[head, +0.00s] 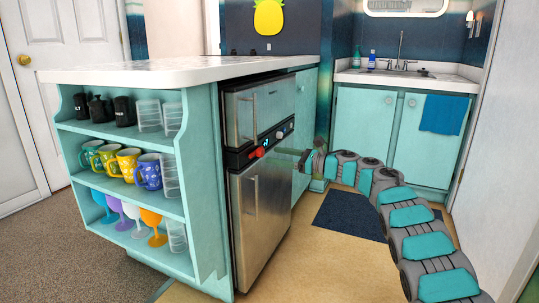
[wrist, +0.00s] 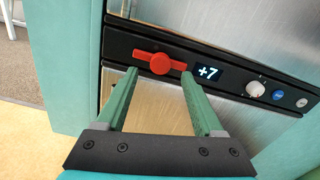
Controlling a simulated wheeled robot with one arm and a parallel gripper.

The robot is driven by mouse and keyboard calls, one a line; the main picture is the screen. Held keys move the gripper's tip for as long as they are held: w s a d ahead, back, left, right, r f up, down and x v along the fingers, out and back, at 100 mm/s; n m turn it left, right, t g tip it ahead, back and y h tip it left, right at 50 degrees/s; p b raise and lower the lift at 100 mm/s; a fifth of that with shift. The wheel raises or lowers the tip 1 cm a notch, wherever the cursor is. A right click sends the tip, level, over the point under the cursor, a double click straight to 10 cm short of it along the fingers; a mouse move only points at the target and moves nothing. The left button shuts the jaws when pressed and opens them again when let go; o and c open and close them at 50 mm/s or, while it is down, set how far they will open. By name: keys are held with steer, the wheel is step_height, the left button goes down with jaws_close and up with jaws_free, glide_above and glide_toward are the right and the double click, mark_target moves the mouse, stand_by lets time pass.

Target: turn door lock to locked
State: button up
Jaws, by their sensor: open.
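A red lever-shaped knob (wrist: 160,63) sits on the black control strip of the steel fridge, left of a display reading "+7". It lies roughly along the strip. It also shows small in the head view (head: 257,152). I cannot tell from any label whether it is the door lock or which position is locked. My gripper (wrist: 160,74) is open, with its two green fingers pointing at the strip. In the wrist view the fingertips lie at or just below the two ends of the red knob; contact cannot be told. In the head view my gripper (head: 290,152) is in front of the fridge.
Right of the display (wrist: 208,72) are a white knob (wrist: 257,88), a blue button (wrist: 278,95) and a pale button (wrist: 301,102). The fridge doors (head: 258,205) are closed. A shelf unit with mugs (head: 128,163) stands left; a dark mat (head: 352,216) lies on the floor.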

mark_target(263, 153)
steer(key=shift+x, duration=1.7)
jaws_close()
